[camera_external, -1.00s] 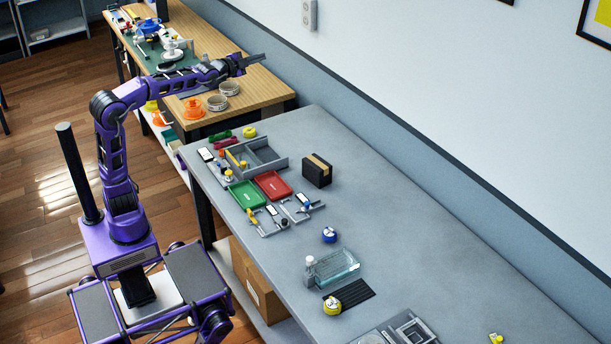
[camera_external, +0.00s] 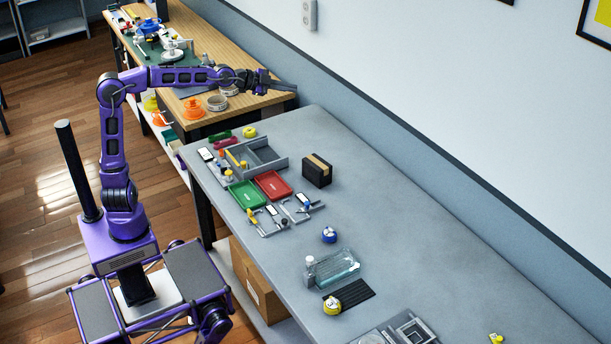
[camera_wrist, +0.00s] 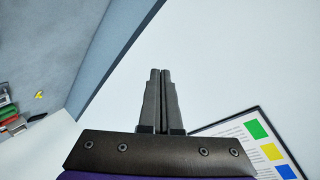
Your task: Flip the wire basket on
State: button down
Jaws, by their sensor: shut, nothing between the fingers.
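I cannot make out a clear wire basket in either view. My gripper (camera_external: 288,86) is at the end of the outstretched arm, above the wooden bench's near corner, pointing toward the wall. In the wrist view its fingers (camera_wrist: 161,72) are together with nothing between them, and pale wall lies beyond. A wall plate (camera_external: 310,15) with two dark spots is on the wall, above and right of my gripper and apart from it.
The grey table (camera_external: 420,220) carries a grey divided tray (camera_external: 274,155), green tray (camera_external: 248,194), red tray (camera_external: 273,184), black box (camera_external: 317,171) and clear tray (camera_external: 338,268). Its right part is mostly bare. A wall poster (camera_wrist: 240,128) shows in the wrist view.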

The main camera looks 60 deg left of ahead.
jog(key=s+d+f+m+g+h, duration=0.1)
jog(key=s+d+f+g+h, duration=0.15)
jog(key=d, duration=0.35)
jog(key=s+d+f+m+g+h+p, duration=0.1)
jog(key=d+f+g, duration=0.1)
jog(key=d+f, duration=0.35)
jog(key=s+d+f+m+g+h, duration=0.1)
jog(key=s+d+f+g, duration=0.1)
jog(key=d, duration=0.6)
jog(key=s+d+f+m+g, duration=0.1)
jog(key=s+d+f+g, duration=0.2)
jog(key=s+d, duration=0.3)
jog(key=s+d+f+m+g+h, duration=0.1)
jog(key=s+d+f+g, duration=0.3)
jog(key=s+d+f, duration=0.1)
jog(key=s+d+p, duration=0.1)
jog(key=d, duration=0.1)
jog(key=shift+d+f, duration=0.35)
jog(key=shift+s, duration=0.1)
jog(key=a+f+x, duration=0.2)
jog(key=x, duration=1)
jog(key=shift+d+f, duration=0.25)
